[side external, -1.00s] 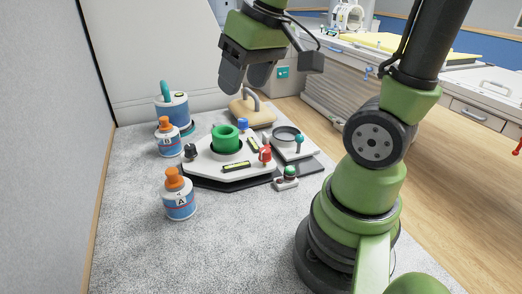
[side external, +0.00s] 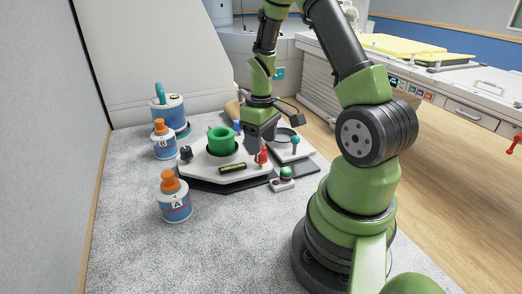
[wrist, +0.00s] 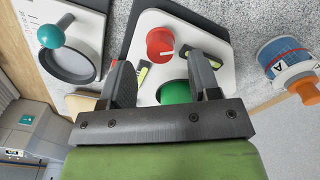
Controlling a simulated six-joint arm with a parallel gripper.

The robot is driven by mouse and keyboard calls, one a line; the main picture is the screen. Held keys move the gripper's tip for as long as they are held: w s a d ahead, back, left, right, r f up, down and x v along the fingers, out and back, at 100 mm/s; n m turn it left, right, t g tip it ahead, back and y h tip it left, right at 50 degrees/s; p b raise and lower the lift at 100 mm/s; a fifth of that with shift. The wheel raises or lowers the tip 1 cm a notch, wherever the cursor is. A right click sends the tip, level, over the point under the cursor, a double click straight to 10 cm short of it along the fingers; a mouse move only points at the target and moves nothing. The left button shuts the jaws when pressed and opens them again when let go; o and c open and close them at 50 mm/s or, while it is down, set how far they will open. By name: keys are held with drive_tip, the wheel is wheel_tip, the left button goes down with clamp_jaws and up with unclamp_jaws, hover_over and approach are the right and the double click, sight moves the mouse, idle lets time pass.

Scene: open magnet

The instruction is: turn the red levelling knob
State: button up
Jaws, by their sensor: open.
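The red levelling knob (side external: 262,157) stands on the near right part of the white levelling plate (side external: 205,170), and its upper part is close to my fingers. In the wrist view the red knob (wrist: 160,42) shows as a round red top with a pale pointer mark, ahead of the gap between my fingers. My gripper (side external: 261,138) points down just above the knob in the side view. My gripper (wrist: 163,72) is open and empty in the wrist view, one finger to each side; I cannot tell whether it touches the knob.
A green cup-like part (side external: 222,139) stands on the plate beside the gripper. A black knob (side external: 186,153), a blue knob (side external: 237,126) and a spirit level (side external: 232,168) are close by. A teal-knobbed lever (side external: 295,140) stands right. Bottles A (side external: 175,203) and B (side external: 164,145) stand left.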

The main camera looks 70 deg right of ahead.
drive_tip(key=shift+f, duration=1.75)
drive_tip(key=c, duration=0.9)
drive_tip(key=shift+m, duration=0.3)
drive_tip(key=m, duration=1.2)
drive_tip(key=shift+s+m, duration=0.1)
drive_tip(key=shift+m, duration=0.3)
